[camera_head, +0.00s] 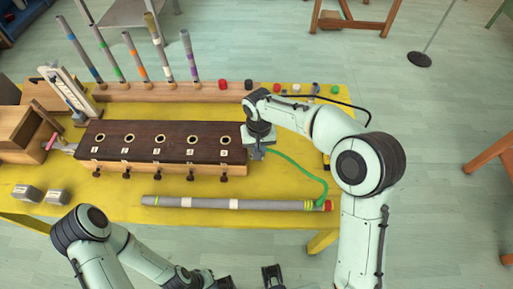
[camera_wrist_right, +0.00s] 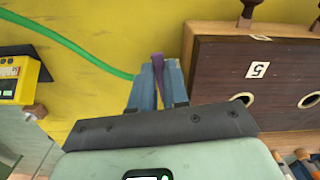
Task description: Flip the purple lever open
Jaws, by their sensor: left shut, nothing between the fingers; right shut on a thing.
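The purple lever (camera_wrist_right: 158,68) is a narrow strip at the end of the dark wooden box, near the hole marked 5. My right gripper (camera_wrist_right: 158,85) is shut on it, with a blue-grey finger on either side. In the head view, my right gripper (camera_head: 257,152) is at the right end of the dark box (camera_head: 160,136), and the lever is hidden there. The green hose (camera_wrist_right: 70,48) runs up to the gripper's fingers. My left gripper (camera_head: 272,277) is low at the bottom edge, partly out of frame, shut and away from the table things.
A long grey tube (camera_head: 230,203) lies along the front of the yellow table (camera_head: 110,205). Several upright tubes stand in a rack (camera_head: 150,90) at the back. Two metal blocks (camera_head: 40,194) sit front left, by a wooden crate (camera_head: 22,130). Small colored caps (camera_head: 222,84) line the back.

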